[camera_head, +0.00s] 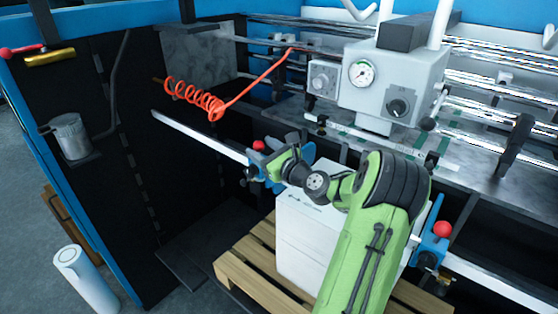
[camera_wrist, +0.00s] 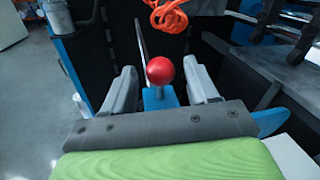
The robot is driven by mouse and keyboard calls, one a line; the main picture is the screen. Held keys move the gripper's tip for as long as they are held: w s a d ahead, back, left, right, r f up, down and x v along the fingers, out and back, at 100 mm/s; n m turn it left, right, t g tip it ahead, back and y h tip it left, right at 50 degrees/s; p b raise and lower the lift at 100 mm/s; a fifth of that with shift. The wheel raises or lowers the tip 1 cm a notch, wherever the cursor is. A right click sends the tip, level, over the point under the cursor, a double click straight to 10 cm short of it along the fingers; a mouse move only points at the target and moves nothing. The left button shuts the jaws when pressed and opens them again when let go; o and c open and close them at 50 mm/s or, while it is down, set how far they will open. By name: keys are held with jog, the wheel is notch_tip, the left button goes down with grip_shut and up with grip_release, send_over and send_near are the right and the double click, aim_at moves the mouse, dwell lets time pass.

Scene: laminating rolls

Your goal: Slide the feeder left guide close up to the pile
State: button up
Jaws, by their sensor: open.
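The left guide is a blue block with a red ball knob (camera_head: 259,146) on a pale rail, at the left of the pile in the head view. My gripper (camera_head: 272,158) is at this guide. In the wrist view the red knob (camera_wrist: 160,70) and the top of its blue block (camera_wrist: 160,98) show between the two grey fingers of my gripper (camera_wrist: 163,78). The fingers are open, with a visible space on each side of the knob. The white pile (camera_head: 300,240) is partly hidden by my arm. The exact space between guide and pile is hard to tell.
The pile stands on a wooden pallet (camera_head: 238,272). A right guide with a red knob (camera_head: 442,229) sits on the rail at the pile's right. A coiled orange hose (camera_head: 195,95) hangs behind. A grey machine head with a gauge (camera_head: 361,73) is above.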

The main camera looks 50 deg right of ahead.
jog(key=s+a, duration=0.2)
jog(key=s, duration=1.1)
jog(key=shift+s+a+b, duration=0.15)
jog(key=shift+b, duration=0.2)
